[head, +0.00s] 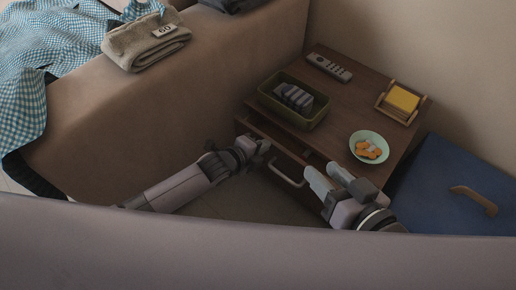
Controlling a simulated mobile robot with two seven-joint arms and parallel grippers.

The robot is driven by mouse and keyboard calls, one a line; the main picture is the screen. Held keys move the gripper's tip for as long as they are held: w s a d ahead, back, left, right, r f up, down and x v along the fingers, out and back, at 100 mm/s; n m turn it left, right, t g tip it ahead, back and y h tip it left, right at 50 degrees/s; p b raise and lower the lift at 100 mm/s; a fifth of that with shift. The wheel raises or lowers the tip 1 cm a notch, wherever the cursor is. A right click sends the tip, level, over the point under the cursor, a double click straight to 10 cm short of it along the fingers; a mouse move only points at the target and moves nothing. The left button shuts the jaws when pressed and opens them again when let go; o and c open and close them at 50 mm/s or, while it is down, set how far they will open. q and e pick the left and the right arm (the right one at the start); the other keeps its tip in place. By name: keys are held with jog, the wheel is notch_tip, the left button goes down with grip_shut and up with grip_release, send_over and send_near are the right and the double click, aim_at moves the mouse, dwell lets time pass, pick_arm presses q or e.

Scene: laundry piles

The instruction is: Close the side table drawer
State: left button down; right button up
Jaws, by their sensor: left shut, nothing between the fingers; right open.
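The brown wooden side table (345,108) stands in the corner against the wall. Its drawer (262,154) is on the side facing me, with a pale curved handle (287,180). A dark gap shows below the tabletop edge, so the drawer looks partly open; how far, I cannot tell. My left gripper (262,147) is shut and empty at the left part of the drawer front; contact is unclear. My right gripper (328,176) is open and empty by the drawer's right end, right of the handle, and hides part of the front.
On the tabletop are a green tray (265,101) with a dark striped item, a remote (329,67), a wooden holder with yellow notes (402,99) and a pale bowl of orange pieces (369,147). A sofa arm (180,100) stands left, a blue box (450,185) right.

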pick_arm(q)
jog(key=shift+w+d, duration=0.4)
jog(key=shift+w, duration=0.15)
pick_arm(e)
jog(key=shift+w+d, duration=0.25)
jog(key=shift+w, duration=0.05)
